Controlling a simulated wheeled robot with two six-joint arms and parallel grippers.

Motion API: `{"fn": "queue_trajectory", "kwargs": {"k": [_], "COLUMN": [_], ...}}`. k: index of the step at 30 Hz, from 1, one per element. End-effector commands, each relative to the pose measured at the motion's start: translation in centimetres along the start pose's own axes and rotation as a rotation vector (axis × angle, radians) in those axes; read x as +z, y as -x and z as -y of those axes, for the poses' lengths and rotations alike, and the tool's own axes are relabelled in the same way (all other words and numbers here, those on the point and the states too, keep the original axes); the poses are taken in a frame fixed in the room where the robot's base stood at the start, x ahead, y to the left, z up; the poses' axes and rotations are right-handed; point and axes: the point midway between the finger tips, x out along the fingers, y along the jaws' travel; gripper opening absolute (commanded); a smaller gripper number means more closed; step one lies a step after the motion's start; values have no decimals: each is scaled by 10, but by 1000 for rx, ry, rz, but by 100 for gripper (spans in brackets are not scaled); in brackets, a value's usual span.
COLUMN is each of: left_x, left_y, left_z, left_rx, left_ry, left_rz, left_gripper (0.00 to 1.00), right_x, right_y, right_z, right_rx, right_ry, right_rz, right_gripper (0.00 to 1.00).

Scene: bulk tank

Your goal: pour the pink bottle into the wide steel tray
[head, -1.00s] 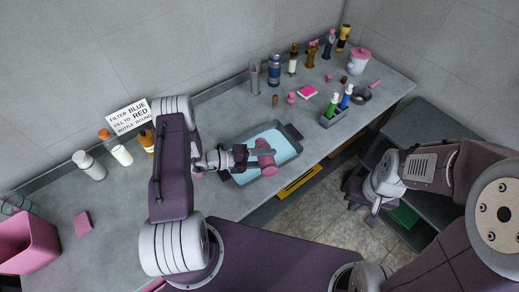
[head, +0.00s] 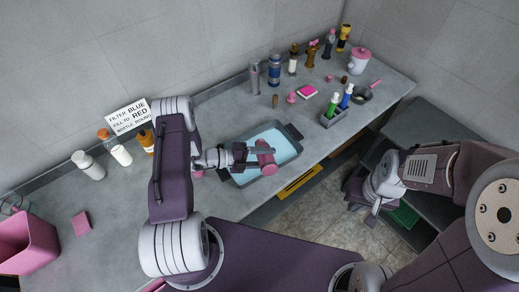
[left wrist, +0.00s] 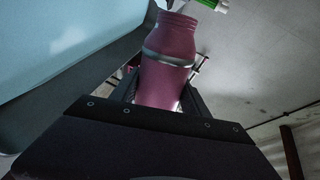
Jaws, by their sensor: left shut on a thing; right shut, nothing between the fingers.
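The pink bottle (head: 265,158) is in my left gripper (head: 258,153), above the wide steel tray (head: 294,133). The gripper is shut around the bottle's body. In the left wrist view the bottle (left wrist: 171,55) points its open mouth away from the camera, with a pale band around its shoulder. The bottle looks tilted, but its exact angle is hard to tell. Light blue liquid (head: 270,140) covers the tray's floor; no stream from the mouth is visible. My right gripper (head: 373,212) is shut and empty, off the counter at the right.
Several bottles and jars line the wall, with a blue can (head: 274,70) among them. A caddy (head: 334,118) with green and blue bottles stands right of the tray. A pink bin (head: 27,243) is at far left.

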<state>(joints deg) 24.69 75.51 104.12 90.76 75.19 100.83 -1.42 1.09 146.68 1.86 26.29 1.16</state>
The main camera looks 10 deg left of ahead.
Motion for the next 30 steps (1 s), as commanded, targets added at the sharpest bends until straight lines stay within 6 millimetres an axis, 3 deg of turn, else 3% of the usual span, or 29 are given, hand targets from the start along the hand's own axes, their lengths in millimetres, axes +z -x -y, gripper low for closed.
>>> {"fn": "queue_trajectory", "kwargs": {"k": [20, 25, 30], "left_x": [3, -6, -6], "left_y": [0, 1, 1], "left_z": [-1, 5, 3], "left_rx": [-1, 0, 0], "left_ry": [72, -138, -165], "left_rz": [-19, 37, 44], "left_gripper": [10, 10, 10], "right_x": [0, -1, -1], "right_y": [-4, 9, 7], "right_z": [0, 0, 0], "right_rx": [0, 0, 0], "right_ry": [0, 0, 0], "right_rz": [0, 0, 0], "right_gripper": [0, 0, 0]}}
